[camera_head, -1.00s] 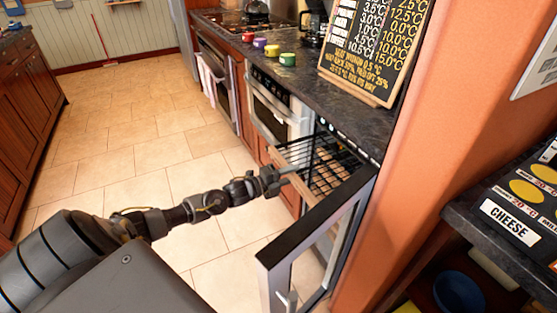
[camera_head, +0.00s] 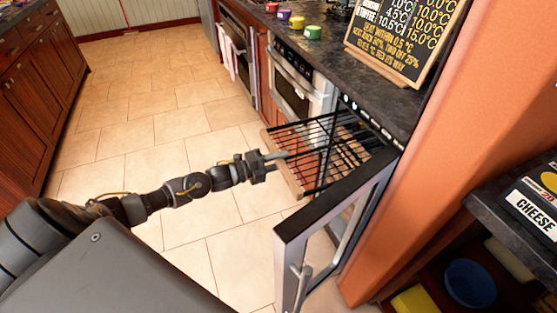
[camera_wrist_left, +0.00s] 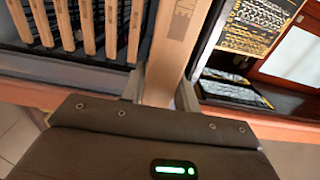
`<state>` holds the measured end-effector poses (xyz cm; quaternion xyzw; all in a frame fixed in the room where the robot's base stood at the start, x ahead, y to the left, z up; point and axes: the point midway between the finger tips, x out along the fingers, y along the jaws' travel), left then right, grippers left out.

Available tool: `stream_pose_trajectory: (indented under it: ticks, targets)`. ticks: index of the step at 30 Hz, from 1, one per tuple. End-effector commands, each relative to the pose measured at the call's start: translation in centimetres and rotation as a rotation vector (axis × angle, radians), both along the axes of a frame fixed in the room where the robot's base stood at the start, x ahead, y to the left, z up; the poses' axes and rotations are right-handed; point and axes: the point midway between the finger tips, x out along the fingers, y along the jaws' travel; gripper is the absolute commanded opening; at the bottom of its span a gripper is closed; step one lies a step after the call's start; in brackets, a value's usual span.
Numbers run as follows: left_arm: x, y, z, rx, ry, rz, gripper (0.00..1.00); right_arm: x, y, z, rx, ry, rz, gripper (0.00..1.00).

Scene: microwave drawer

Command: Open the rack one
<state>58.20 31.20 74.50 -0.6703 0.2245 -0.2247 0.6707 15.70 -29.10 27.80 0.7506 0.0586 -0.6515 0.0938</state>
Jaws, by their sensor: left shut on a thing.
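The rack (camera_head: 325,150) is a black wire shelf with a wooden front strip (camera_head: 284,172). It sticks out of an open cabinet under the dark counter. My left gripper (camera_head: 281,161) is at the wooden strip and shut on it. In the left wrist view the strip (camera_wrist_left: 178,45) passes between the two fingers (camera_wrist_left: 160,92). The glass door (camera_head: 335,230) with its dark frame stands open in front of the rack, to its right in the head view. Part of the cabinet inside is hidden by the rack and door. My right gripper is not in view.
The counter (camera_head: 365,95) carries a price board (camera_head: 405,45) and several coloured cups. An oven (camera_head: 295,95) sits left of the cabinet. An orange wall (camera_head: 440,150) closes off the right side. The tiled floor (camera_head: 165,150) to the left is clear.

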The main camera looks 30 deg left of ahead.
Motion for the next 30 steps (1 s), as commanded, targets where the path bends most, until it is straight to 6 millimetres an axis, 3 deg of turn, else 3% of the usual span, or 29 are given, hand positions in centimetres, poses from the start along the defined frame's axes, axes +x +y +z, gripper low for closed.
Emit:
stream_pose_trajectory:
  ticks: [1, 6, 17, 30]
  targets:
    - [-0.1, 0.0, 0.0, 0.0, 0.0, -0.001, 0.32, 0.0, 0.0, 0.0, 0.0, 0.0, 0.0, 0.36]
    - [-0.1, 0.1, 0.0, 0.0, 0.0, 0.0, 0.53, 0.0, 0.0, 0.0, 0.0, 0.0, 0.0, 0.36]
    - [-0.6, 0.5, -0.1, 0.0, 0.002, 0.001, 0.53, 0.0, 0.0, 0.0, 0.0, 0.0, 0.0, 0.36]
    - [-7.0, 5.3, -0.2, 0.003, 0.004, 0.0, 0.53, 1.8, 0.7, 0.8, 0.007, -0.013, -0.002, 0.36]
